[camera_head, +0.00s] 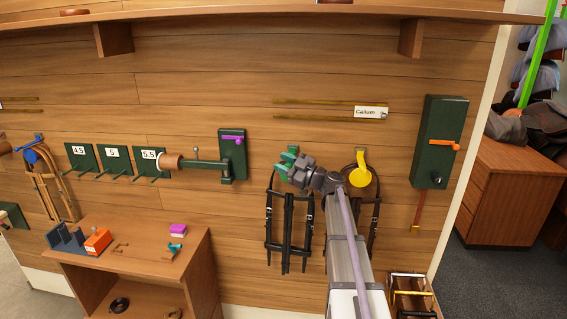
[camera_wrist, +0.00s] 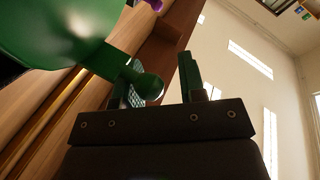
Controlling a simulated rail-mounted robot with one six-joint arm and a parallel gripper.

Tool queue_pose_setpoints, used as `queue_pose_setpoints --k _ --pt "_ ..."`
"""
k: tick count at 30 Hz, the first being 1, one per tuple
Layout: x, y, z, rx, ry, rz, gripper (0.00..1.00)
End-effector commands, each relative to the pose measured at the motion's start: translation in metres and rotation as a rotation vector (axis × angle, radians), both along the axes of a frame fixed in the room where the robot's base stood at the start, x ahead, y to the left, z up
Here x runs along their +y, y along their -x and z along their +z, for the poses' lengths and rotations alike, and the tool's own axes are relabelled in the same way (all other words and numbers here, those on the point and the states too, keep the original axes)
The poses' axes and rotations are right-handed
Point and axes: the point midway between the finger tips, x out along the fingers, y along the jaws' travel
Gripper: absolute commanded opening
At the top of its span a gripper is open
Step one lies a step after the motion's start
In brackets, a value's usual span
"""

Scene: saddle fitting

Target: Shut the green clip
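The green clip (camera_head: 292,150) is on the plank wall above a black strap bridle, partly hidden by my gripper (camera_head: 296,170). In the wrist view the green clip's rounded body (camera_wrist: 50,30) fills the upper left. A green lever with a round end (camera_wrist: 148,87) reaches from it to my gripper (camera_wrist: 158,82). The two fingers are apart. The lever's end lies by the left finger and overlaps it, with a clear gap to the right finger. I cannot tell whether the lever touches a finger.
A yellow hook (camera_head: 360,177) with another black bridle hangs just right of my gripper. A dark green box with an orange lever (camera_head: 444,144) is farther right. A green plate with a purple lever (camera_head: 232,140) is to the left. A wooden shelf (camera_head: 220,14) runs above.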

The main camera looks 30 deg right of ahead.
Motion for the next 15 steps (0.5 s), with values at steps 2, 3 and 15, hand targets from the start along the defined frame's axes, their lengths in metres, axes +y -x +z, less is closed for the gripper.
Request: queue_pose_setpoints --k 2,3,15 --pt "-0.0007 0.0019 -0.0081 0.014 0.012 -0.005 0.41" --pt "-0.0011 0.0016 -0.0080 0.014 0.012 -0.006 0.45" --pt "-0.0028 -0.0010 -0.0063 0.013 0.014 -0.009 0.46"
